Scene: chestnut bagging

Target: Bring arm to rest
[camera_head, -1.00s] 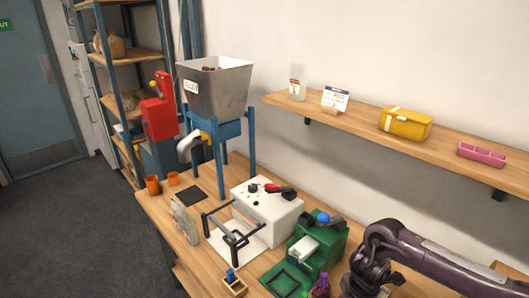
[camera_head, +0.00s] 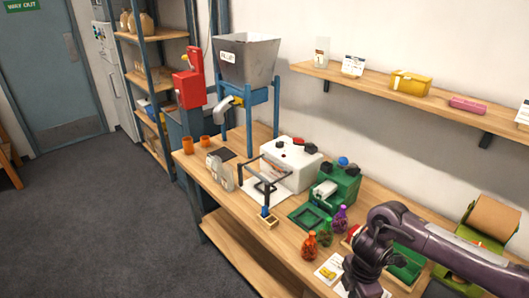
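My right arm (camera_head: 425,237) comes in from the right edge, dark purple, bent over the front right of the wooden workbench (camera_head: 225,187). Its wrist points down near the lower edge of the picture. The fingers of that gripper are not visible, so I cannot see whether they hold anything. My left arm and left gripper do not show in this view.
A grey hopper (camera_head: 247,62) on a blue stand, a white machine (camera_head: 290,165) and a green machine (camera_head: 338,185) stand on the bench. Open floor (camera_head: 90,220) lies left.

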